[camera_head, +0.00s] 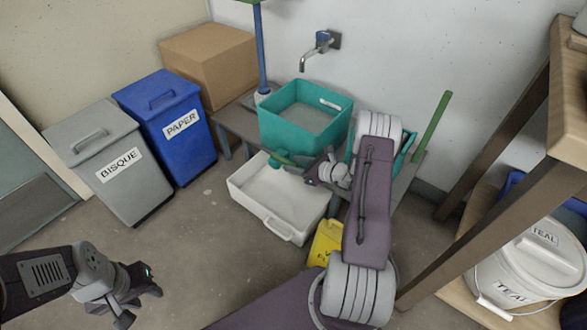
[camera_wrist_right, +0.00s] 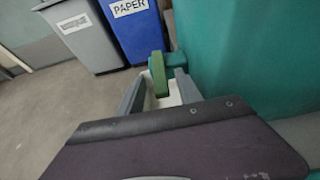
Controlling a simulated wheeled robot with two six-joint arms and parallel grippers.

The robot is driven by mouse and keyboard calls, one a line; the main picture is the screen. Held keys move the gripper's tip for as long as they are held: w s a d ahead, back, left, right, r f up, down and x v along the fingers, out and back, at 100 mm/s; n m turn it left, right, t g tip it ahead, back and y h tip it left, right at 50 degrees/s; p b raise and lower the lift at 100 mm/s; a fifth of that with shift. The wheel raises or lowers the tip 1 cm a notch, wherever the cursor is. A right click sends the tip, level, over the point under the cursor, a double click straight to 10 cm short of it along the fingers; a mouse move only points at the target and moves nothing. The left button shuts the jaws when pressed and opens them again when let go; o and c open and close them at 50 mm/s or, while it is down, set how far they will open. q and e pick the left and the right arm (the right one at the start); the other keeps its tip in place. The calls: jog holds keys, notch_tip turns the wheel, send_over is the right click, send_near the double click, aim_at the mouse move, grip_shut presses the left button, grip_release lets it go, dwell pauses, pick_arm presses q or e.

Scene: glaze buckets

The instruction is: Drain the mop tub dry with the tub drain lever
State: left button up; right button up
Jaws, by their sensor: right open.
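The mop tub (camera_head: 268,132) is a teal open box on a low grey bench by the wall. Its inside looks greyish; I cannot tell how much water it holds. The green drain lever (camera_head: 284,158) is at the tub's lower front, above a white basin. In the right wrist view the lever (camera_wrist_right: 158,76) stands between the two grey fingers of my right gripper (camera_wrist_right: 160,92), beside the teal tub wall (camera_wrist_right: 230,50). My right gripper is open; contact with the lever cannot be told. My left gripper (camera_head: 148,283) is low at the left, away from the tub, its jaws unclear.
The white basin (camera_head: 240,187) sits on the floor under the lever. A wall tap (camera_head: 318,46) is above the tub. Grey BISQUE (camera_head: 108,165) and blue PAPER (camera_head: 172,125) bins stand left. A yellow item (camera_head: 325,242) and a wooden shelf (camera_head: 480,205) are right.

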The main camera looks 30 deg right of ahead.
jog(key=shift+w+a+f, duration=0.15)
jog(key=shift+w, duration=0.15)
jog(key=shift+c, duration=0.3)
grip_shut()
dwell(1.0)
